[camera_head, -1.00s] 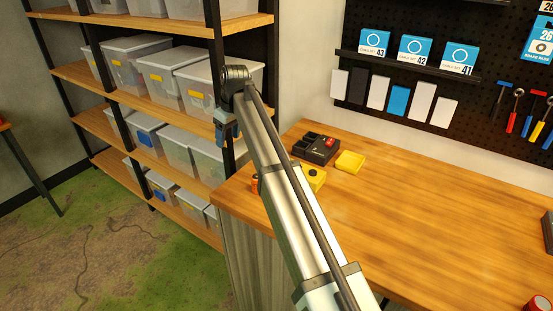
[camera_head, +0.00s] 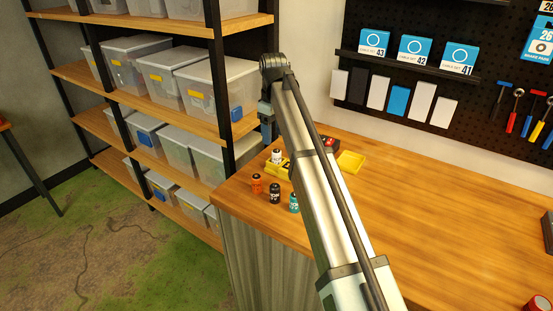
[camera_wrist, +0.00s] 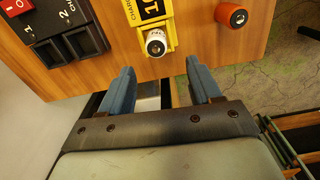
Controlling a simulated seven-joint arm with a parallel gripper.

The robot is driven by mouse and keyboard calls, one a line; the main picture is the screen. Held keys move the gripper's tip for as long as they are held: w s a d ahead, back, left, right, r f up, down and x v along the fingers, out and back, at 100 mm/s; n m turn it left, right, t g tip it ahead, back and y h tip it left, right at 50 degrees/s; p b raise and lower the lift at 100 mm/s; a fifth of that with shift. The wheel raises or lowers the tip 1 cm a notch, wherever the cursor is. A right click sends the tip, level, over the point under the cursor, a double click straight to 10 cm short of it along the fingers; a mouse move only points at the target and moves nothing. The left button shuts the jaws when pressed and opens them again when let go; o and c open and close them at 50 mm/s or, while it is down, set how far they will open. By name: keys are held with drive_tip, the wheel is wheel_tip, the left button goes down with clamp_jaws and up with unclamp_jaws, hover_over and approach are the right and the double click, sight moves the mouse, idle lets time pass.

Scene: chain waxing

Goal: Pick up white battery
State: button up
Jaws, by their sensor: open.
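The white battery (camera_head: 277,156) stands at the yellow charger (camera_head: 284,168) near the bench's left edge. In the wrist view the battery (camera_wrist: 156,43) shows its round end and sits in the yellow charger (camera_wrist: 152,10). My gripper (camera_wrist: 158,72) is open, with two blue fingers apart and nothing between them. In the wrist view the battery lies beyond the fingertips, in line with the gap. In the head view my arm hides part of the charger, and the fingers are mostly hidden.
An orange battery (camera_head: 257,183), a black battery (camera_head: 275,193) and a teal battery (camera_head: 294,202) stand in front of the charger. A black charger (camera_wrist: 68,35) with a red switch and a yellow tray (camera_head: 351,161) are nearby. A storage shelf (camera_head: 246,125) stands left of the bench.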

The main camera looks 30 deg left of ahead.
sight(277, 151)
drive_tip(key=shift+w+d+f, duration=0.1)
drive_tip(key=shift+d+f, duration=0.1)
drive_tip(key=shift+f, duration=1.45)
drive_tip(key=shift+w+d+f, duration=0.1)
drive_tip(key=shift+d+f, duration=0.05)
drive_tip(key=shift+f, duration=1.45)
clamp_jaws()
drive_tip(key=shift+r, duration=0.15)
